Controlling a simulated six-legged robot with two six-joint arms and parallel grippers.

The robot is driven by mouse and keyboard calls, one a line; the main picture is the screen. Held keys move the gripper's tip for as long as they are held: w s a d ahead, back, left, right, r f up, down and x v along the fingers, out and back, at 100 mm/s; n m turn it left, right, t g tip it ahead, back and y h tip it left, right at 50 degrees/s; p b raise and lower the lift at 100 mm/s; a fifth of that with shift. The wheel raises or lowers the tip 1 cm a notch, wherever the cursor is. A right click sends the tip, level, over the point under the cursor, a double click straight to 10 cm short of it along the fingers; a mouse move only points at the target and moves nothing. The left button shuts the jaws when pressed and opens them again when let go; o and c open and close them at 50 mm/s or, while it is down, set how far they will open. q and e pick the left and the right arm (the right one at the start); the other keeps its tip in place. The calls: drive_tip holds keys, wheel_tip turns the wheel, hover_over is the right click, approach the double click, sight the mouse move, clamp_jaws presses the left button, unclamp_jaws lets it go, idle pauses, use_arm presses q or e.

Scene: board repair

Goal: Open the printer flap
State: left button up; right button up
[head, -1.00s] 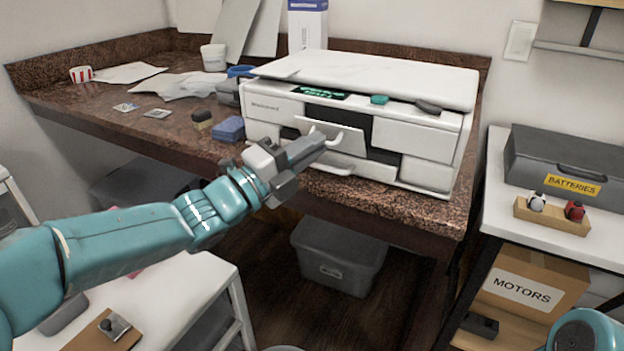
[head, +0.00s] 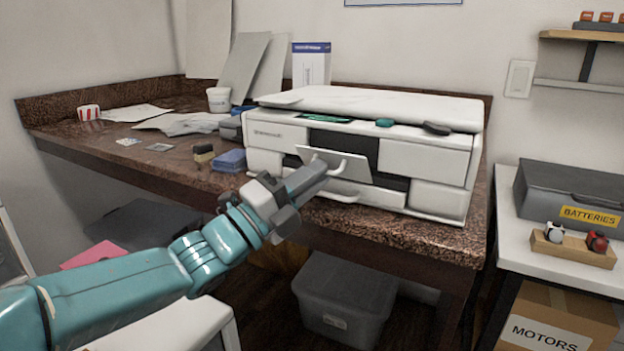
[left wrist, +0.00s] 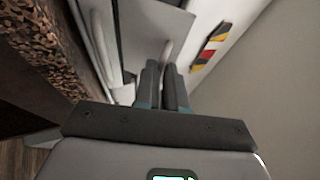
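The white printer (head: 430,155) stands on the brown speckled counter. Its front flap (head: 348,170) is tilted out, with a dark opening (head: 345,142) above and behind it. The flap carries a curved handle (head: 342,167). It also shows in the left wrist view, where the grey flap (left wrist: 145,30) and its handle (left wrist: 167,48) lie just past the fingertips. My left gripper (head: 318,170) is at the handle. Its fingers (left wrist: 162,75) are close together and seem closed around the handle's end; the contact itself is partly hidden. My right gripper is out of view.
A grey bin (head: 345,300) stands under the counter (head: 420,240). At the right, a white shelf holds a grey battery case (head: 560,190) and a wooden holder (head: 572,252).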

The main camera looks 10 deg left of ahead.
use_arm(q)
drive_tip(key=o, duration=0.3)
drive_tip(key=v, duration=1.6)
drive_tip(key=shift+a, duration=0.2)
drive_tip(key=shift+s+f, duration=0.1)
drive_tip(key=shift+s, duration=0.1)
